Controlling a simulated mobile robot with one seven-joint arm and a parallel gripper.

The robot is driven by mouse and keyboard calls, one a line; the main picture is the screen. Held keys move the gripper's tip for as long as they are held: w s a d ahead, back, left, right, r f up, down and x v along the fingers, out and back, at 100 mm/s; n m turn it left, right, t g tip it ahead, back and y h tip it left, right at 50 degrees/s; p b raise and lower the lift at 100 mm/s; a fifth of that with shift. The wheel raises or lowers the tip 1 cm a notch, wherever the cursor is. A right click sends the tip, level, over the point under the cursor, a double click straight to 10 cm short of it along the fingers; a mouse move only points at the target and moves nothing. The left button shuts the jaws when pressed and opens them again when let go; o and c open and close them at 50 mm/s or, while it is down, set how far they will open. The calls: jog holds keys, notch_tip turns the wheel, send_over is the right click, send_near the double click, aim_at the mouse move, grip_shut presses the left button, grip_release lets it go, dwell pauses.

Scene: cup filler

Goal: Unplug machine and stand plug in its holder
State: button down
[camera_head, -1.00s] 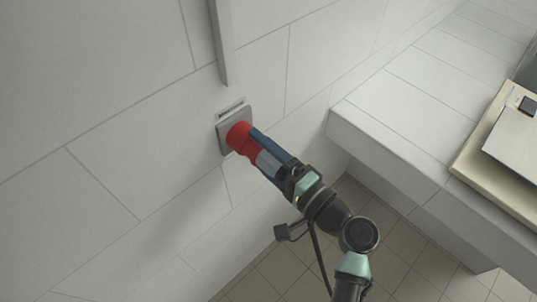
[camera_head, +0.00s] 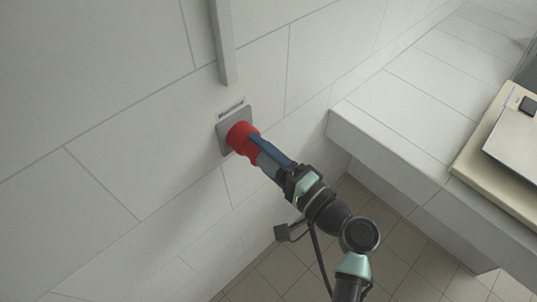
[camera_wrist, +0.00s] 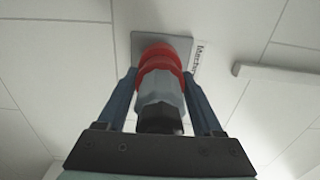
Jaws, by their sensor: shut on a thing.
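The plug has a grey, faceted body (camera_wrist: 161,92) with a black end, and it shows between the two fingers in the wrist view. My gripper (camera_wrist: 160,85) is shut on it, one blue finger on each side. In the head view my gripper (camera_head: 258,148) reaches up to the wall at the red socket collar (camera_head: 240,136). The red part sits against a grey square wall plate (camera_head: 224,141); it also shows in the wrist view (camera_wrist: 161,58). Whether the plug is fully seated in the red part cannot be told. No plug holder is recognisable.
A grey conduit (camera_head: 223,45) runs down the tiled wall above the plate. A tiled ledge (camera_head: 390,145) stands to the right, bearing a cream-and-grey machine (camera_head: 505,150) at the right edge. The wall to the left is clear.

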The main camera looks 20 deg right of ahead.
aim_at(285, 175)
jog(key=shift+s, duration=0.1)
jog(key=shift+v, duration=2.9)
jog(key=shift+f, duration=0.1)
jog(key=s+a+f+m+h, duration=0.1)
jog(key=s+a+f+h, duration=0.15)
jog(key=f, duration=0.35)
jog(key=s+a+f+m+h, duration=0.1)
jog(key=s+a+f, duration=0.15)
jog(key=f, duration=0.25)
jog(key=w+a+f+m+t+h, duration=0.1)
jog(key=a+f, duration=0.3)
jog(key=a, duration=0.6)
jog(key=shift+w+a+m+h, duration=0.15)
jog(key=shift+a+m+h, duration=0.3)
jog(key=shift+h, duration=0.4)
jog(key=shift+d+f, duration=0.15)
jog(key=shift+d, duration=0.15)
